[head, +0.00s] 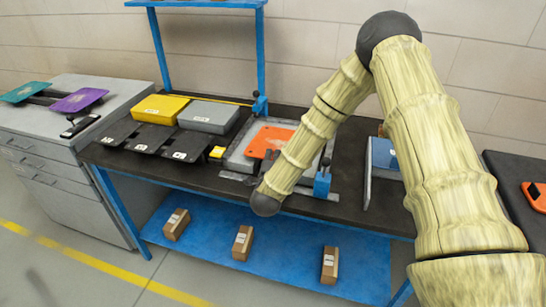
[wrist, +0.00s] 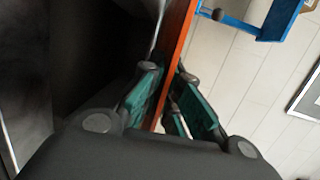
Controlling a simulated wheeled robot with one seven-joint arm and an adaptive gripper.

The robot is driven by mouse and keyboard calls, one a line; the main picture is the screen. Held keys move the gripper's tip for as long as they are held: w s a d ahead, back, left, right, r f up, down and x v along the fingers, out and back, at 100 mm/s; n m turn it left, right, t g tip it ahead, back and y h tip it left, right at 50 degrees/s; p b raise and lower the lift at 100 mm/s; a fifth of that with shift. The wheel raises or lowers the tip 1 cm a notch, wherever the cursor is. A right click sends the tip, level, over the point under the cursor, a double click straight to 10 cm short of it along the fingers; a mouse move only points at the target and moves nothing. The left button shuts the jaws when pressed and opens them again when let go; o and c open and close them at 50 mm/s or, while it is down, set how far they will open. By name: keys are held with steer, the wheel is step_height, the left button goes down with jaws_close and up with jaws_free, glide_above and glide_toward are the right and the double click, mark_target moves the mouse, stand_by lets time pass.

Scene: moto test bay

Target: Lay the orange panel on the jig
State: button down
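The orange panel (head: 268,138) appears over the grey jig (head: 237,163) on the dark workbench, partly covered by my forearm. In the wrist view the panel (wrist: 178,50) shows edge-on as a thin orange strip between the green finger pads. My gripper (wrist: 172,88) is closed on its edge.
A yellow case (head: 160,108) and a grey case (head: 208,116) sit left of the jig, behind dark labelled trays (head: 150,138). A blue clamp (head: 322,184) stands at the jig's front right. A blue upright item (head: 383,154) is further right. A blue rack (head: 262,60) rises behind.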

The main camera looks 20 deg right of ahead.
steer(key=shift+f+b, duration=0.3)
steer(key=shift+b, duration=0.15)
stand_by(0.4)
steer(key=c, duration=1.4)
jaws_free()
steer(key=shift+c, duration=0.2)
steer(key=shift+f+b, duration=0.75)
steer(key=shift+s+a, duration=0.1)
steer(key=shift+s, duration=0.05)
steer(key=shift+w+a+f+b+v, duration=0.1)
steer(key=shift+a+b+v, duration=0.1)
steer(key=shift+v, duration=0.95)
steer(key=shift+w+a+f+b+v, duration=0.1)
steer(key=shift+a+b+v, duration=0.1)
steer(key=shift+v, duration=0.95)
steer(key=shift+w+a+f+b+v, duration=0.1)
steer(key=shift+a+b+v, duration=0.1)
steer(key=shift+v, duration=0.9)
steer(key=shift+s+a, duration=0.1)
steer(key=shift+s, duration=0.1)
steer(key=shift+r, duration=0.15)
